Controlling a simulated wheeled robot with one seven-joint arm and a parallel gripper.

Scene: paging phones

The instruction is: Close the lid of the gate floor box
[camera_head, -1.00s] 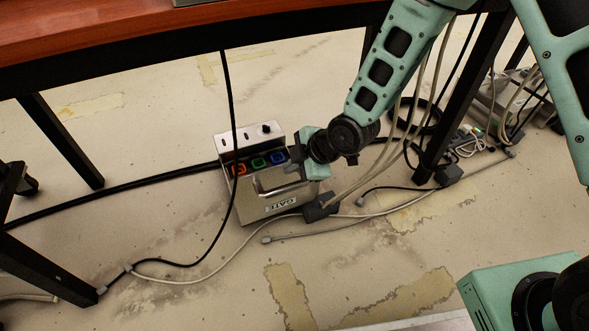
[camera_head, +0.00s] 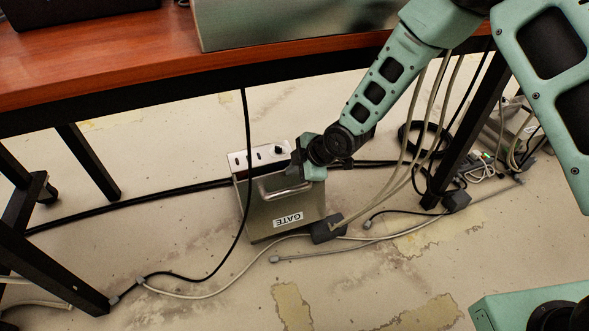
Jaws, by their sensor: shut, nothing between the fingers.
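The gate floor box (camera_head: 257,157) stands on the floor under the desk; its slotted metal strip with a black knob shows at the back. Its metal lid (camera_head: 265,213), with a recessed handle and an upside-down GATE label, faces me and hides the coloured sockets. The lid looks raised, its upper edge near the slotted strip; I cannot tell its exact angle or whether any gap is left. My gripper (camera_head: 298,168) is shut and empty at the upper right corner of the lid. Its fingertips are partly hidden, so contact is unclear.
The wooden desk (camera_head: 120,50) overhangs the box, with black legs (camera_head: 88,160) at left and right. A black cable (camera_head: 245,130) hangs in front of the box's left part. Pale cables and a dark plug block (camera_head: 327,230) lie at its lower right.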

